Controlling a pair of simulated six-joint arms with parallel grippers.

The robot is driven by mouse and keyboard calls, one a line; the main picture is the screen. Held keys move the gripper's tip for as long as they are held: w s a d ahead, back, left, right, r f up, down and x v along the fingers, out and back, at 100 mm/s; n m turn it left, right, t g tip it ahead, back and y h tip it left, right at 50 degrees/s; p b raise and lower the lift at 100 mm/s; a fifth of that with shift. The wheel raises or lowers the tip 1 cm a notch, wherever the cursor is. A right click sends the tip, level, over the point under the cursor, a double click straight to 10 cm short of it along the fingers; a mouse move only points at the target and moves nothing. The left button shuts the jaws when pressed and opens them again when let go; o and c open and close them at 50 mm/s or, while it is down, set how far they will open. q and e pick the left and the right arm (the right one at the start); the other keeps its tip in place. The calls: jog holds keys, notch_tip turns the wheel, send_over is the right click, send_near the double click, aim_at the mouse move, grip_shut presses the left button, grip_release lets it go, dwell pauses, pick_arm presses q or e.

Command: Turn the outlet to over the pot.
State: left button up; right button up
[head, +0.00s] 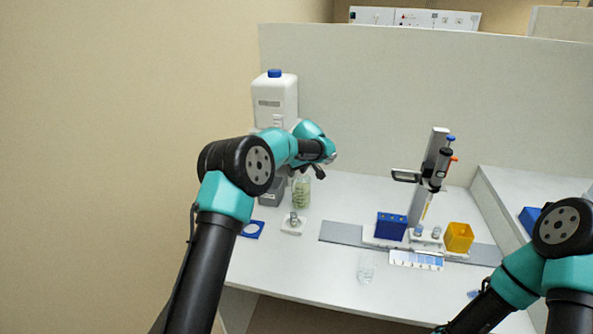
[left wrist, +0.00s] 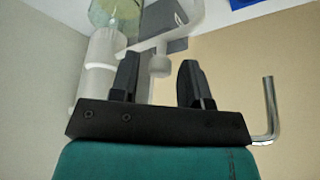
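A bent metal tube (left wrist: 268,108), which looks like the outlet, shows in the left wrist view, right of my gripper, its lower end hidden behind the gripper body. My left gripper (left wrist: 160,75) is open. A small white knob (left wrist: 159,65) shows between its fingers; I cannot tell whether they touch it. In the head view my left gripper (head: 320,172) is beside the white blue-capped container (head: 275,98). A clear jar with greenish contents (head: 301,192) stands just below it and shows in the left wrist view (left wrist: 108,12). I cannot tell which vessel is the pot. My right gripper is out of frame.
A small white stand (head: 293,223) and a blue ring-shaped plate (head: 251,230) lie in front of the jar. A pipette stand (head: 420,205), blue rack (head: 391,226), yellow box (head: 459,236) and clear beaker (head: 366,268) are further right. The bench between is mostly clear.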

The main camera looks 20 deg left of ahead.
pick_arm(q)
grip_shut()
